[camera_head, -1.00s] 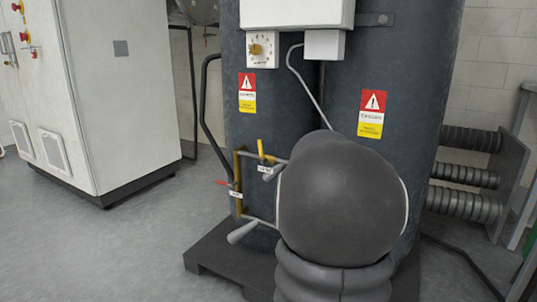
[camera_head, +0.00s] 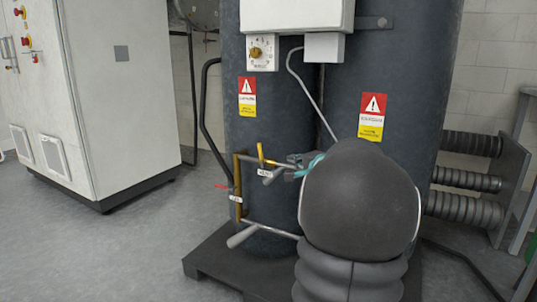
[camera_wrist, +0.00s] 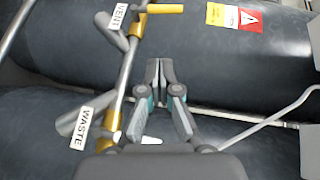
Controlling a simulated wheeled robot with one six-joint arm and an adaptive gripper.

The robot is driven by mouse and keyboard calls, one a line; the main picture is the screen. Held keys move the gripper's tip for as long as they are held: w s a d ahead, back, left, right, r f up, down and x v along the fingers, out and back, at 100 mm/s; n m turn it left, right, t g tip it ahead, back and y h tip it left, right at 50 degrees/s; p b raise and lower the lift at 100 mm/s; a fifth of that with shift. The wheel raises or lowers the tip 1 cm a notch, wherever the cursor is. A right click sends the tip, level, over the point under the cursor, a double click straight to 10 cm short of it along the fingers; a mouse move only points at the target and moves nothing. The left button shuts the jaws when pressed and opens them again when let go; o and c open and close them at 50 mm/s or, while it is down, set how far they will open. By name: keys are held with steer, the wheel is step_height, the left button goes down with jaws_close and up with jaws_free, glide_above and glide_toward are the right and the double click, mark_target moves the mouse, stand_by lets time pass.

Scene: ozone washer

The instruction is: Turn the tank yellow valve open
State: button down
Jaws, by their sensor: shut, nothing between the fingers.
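The yellow valve handle (camera_head: 261,152) stands nearly upright on the pipework in front of the dark tank (camera_head: 262,125). In the wrist view the yellow handle (camera_wrist: 166,9) lies sideways at the top, beside the VENT label (camera_wrist: 119,19). My gripper (camera_head: 292,161) is just right of the valve in the head view, partly hidden by my arm. In the wrist view my gripper (camera_wrist: 160,66) is shut and empty, with its fingertips below the yellow handle in the picture and apart from it.
A pipe with brass fittings (camera_wrist: 109,123) and a WASTE label (camera_wrist: 80,127) runs left of the fingers in the wrist view. A red handle (camera_head: 221,186) sticks out left of the pipework. A white cabinet (camera_head: 118,90) stands at the left, with clear floor between.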

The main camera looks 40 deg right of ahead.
steer(key=a+p+x, duration=0.1)
steer(key=a+x, duration=0.1)
steer(key=x, duration=1.1)
steer(key=shift+w+r+m+h, duration=0.15)
steer(key=shift+r+m+h, duration=0.1)
steer(key=shift+m+h, duration=0.05)
steer(key=shift+w+r, duration=0.1)
